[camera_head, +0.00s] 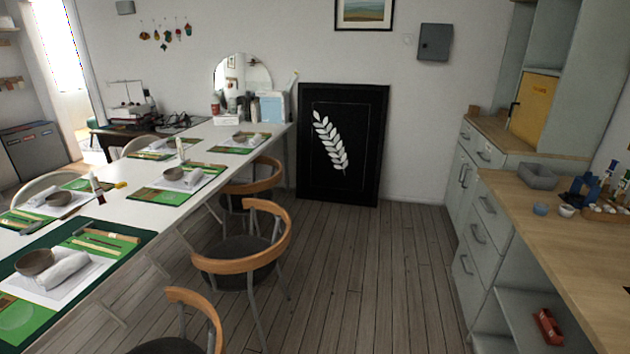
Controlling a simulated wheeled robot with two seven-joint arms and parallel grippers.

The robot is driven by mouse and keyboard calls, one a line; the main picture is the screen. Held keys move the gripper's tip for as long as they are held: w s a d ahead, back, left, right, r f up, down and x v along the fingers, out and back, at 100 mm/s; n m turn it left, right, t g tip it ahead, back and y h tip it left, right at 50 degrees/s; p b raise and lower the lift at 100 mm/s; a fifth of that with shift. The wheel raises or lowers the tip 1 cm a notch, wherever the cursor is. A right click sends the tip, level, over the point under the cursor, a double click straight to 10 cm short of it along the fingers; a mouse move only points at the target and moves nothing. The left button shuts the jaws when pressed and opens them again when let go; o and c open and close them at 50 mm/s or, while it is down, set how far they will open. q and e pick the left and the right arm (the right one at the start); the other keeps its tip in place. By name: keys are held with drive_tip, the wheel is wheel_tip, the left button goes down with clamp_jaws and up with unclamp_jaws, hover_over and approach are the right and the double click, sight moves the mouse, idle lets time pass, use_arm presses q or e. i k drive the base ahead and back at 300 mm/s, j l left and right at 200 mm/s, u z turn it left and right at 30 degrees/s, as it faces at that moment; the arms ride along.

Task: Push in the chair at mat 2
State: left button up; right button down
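A long white table (116,210) runs along the left with several place mats on it. On its right side stand chairs with curved wooden backs and dark seats. The middle chair (240,262) stands out from the table edge, its seat in the open. The far chair (262,182) is closer in, its seat partly hidden. The near chair (192,300) is cut off by the bottom edge. Green mats lie on the table: one near (98,232), one middle (140,194), one far (206,148). No mat numbers are readable. Neither gripper is in view.
A wooden-topped counter (545,225) with grey drawers lines the right, with a red object (547,326) on its low shelf. A black framed panel (342,190) leans on the back wall. The plank floor (375,265) between chairs and counter is clear.

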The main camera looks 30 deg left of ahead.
sight(240, 264)
drive_tip(key=i+j+u, duration=0.2)
drive_tip(key=i+u, duration=0.75)
drive_tip(key=i+l+u, duration=0.15)
drive_tip(key=i+u, duration=0.35)
drive_tip(key=i+l+u, duration=0.3)
drive_tip(key=u, duration=0.2)
drive_tip(key=i, duration=0.1)
